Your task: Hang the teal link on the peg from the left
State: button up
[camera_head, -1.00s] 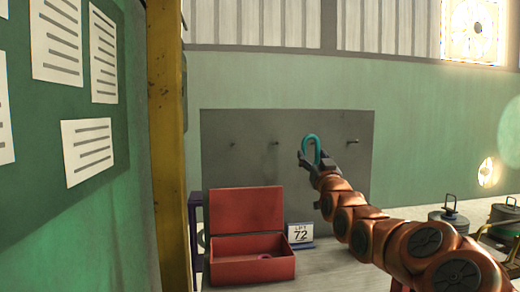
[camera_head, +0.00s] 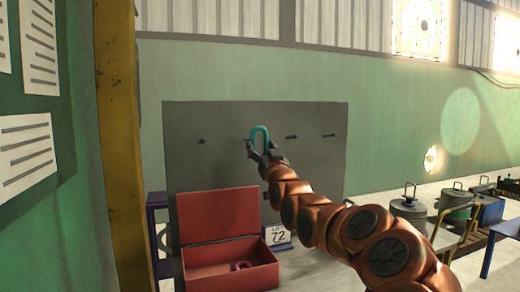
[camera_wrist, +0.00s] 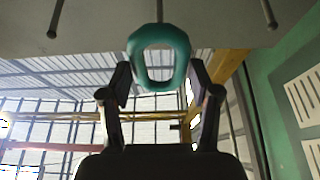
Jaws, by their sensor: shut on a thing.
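The teal link (camera_head: 260,133) is an elongated ring, held upright in front of the grey board (camera_head: 220,118). My gripper (camera_head: 262,153) is shut on its lower part. In the wrist view the teal link (camera_wrist: 158,86) sits between the two fingers of my gripper (camera_wrist: 160,82). A middle peg (camera_wrist: 160,10) lines up with the link's board-side edge; I cannot tell whether its tip has entered the link. In the head view the left-end peg (camera_head: 202,140) and two pegs to the right (camera_head: 291,136) (camera_head: 330,134) look bare. The peg behind the link is mostly hidden.
Below the board stand an open red box (camera_head: 230,268) with a pink ring (camera_head: 242,266) inside and a sign (camera_head: 278,237) marked 72. A yellow post (camera_head: 118,150) rises at the left. Metal canisters (camera_head: 408,210) stand at the right. Other pegs (camera_wrist: 55,20) (camera_wrist: 268,15) flank the link.

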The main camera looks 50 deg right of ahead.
jog(key=shift+w, duration=0.1)
jog(key=w+d+f+p, duration=0.2)
jog(key=w+d+p, duration=0.3)
jog(key=w+p, duration=0.3)
jog(key=shift+w+p, duration=0.4)
jog(key=shift+w, duration=0.25)
dwell(1.1)
jog(key=shift+d, duration=0.1)
dwell(0.7)
jog(key=o, duration=1.4)
jog(key=shift+s+f, duration=0.1)
